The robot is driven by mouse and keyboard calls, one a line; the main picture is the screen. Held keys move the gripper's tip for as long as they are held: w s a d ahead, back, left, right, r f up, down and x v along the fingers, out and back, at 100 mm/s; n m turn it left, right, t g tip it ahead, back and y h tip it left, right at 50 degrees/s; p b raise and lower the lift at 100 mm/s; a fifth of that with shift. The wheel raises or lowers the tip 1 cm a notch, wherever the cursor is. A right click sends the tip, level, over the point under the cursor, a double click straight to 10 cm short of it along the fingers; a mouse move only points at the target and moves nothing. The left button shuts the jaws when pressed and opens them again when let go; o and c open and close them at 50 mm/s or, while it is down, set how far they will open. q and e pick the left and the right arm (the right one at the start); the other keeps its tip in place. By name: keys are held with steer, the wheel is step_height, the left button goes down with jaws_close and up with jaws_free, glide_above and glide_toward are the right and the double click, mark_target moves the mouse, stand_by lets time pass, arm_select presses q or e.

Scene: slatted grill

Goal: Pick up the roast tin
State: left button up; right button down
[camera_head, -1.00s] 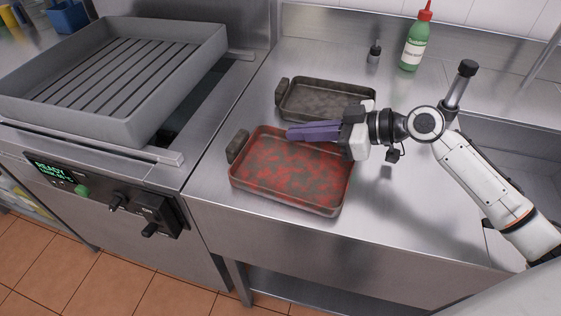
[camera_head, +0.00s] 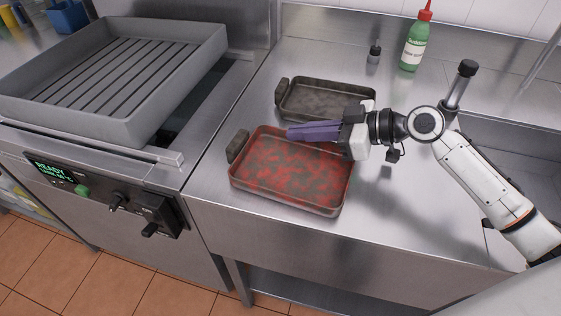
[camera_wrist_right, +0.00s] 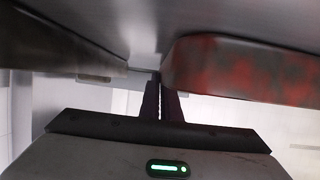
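Two roasting tins lie on the steel counter. The nearer tin (camera_head: 290,178) is larger, with a red-and-grey mottled inside and a handle at its left end. The farther tin (camera_head: 322,100) is smaller and dark grey-brown. My right gripper (camera_head: 290,132) lies along the near tin's far rim, between the tins, with its purple fingers pointing left. In the right wrist view its fingers (camera_wrist_right: 161,90) are together with nothing visible between them. There the red tin (camera_wrist_right: 245,68) is to their right and the dark tin (camera_wrist_right: 95,77) to the left. Contact cannot be told. My left gripper is out of view.
A grey slatted grill (camera_head: 120,75) with raised walls stands at left, with control knobs on its front. A green bottle (camera_head: 414,42) and a small dark-capped jar (camera_head: 374,53) stand at the back. A sink (camera_head: 520,150) is at right. Counter right of the near tin is clear.

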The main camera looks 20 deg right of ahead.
steer(key=shift+r, duration=0.15)
step_height(320, 180, up, 10)
stand_by(0.6)
step_height(320, 180, up, 5)
steer(key=p, duration=0.4)
stand_by(0.4)
